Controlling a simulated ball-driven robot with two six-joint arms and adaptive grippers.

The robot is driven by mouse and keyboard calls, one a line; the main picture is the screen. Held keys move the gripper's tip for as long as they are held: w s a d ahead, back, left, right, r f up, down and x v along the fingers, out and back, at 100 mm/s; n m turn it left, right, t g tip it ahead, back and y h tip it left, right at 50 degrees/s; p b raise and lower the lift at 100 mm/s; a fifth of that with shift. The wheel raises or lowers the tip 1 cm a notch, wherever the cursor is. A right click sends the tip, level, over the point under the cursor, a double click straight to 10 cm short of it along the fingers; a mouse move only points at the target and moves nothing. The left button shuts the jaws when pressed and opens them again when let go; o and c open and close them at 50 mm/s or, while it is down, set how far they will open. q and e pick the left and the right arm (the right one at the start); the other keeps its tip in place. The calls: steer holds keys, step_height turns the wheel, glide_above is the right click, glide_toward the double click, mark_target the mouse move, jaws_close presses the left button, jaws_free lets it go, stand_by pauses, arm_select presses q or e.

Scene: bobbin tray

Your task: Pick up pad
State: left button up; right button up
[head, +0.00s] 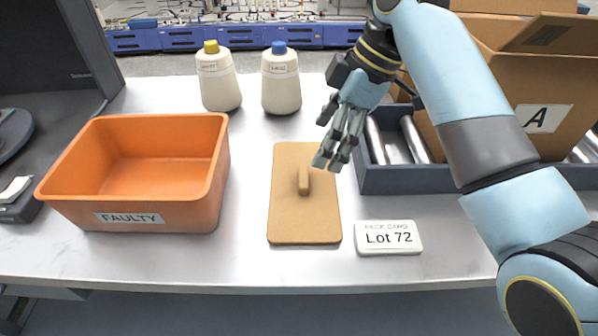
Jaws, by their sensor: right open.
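The pad (305,222) is a flat tan rectangle with rounded corners and a small upright handle (304,181) near its middle. It lies on the white table in the middle of the head view. My right gripper (329,160) is open and empty, pointing down beside the upper right part of the pad. Its fingertips are just right of the handle and above it in the picture; I cannot tell how high they are over the pad. My left gripper is not in view.
An orange bin (213,190) marked FAULTY stands left. Two bottles, yellow-capped (221,85) and blue-capped (281,85), stand behind. A dark tray (400,181) with metal bobbins and a cardboard box (480,95) are right. A Lot 72 card (389,248) lies near the front edge.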

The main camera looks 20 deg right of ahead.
mark_target(305, 177)
steer(key=x, duration=0.4)
steer(key=shift+a+f, duration=0.1)
steer(key=shift+f, duration=0.15)
steer(key=x, duration=0.4)
steer(key=shift+w+f, duration=0.25)
steer(key=shift+f, duration=0.3)
steer(key=c, duration=1)
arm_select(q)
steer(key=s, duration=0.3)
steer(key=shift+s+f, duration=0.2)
arm_select(e)
steer(key=shift+s, duration=0.1)
steer(key=shift+c, duration=1)
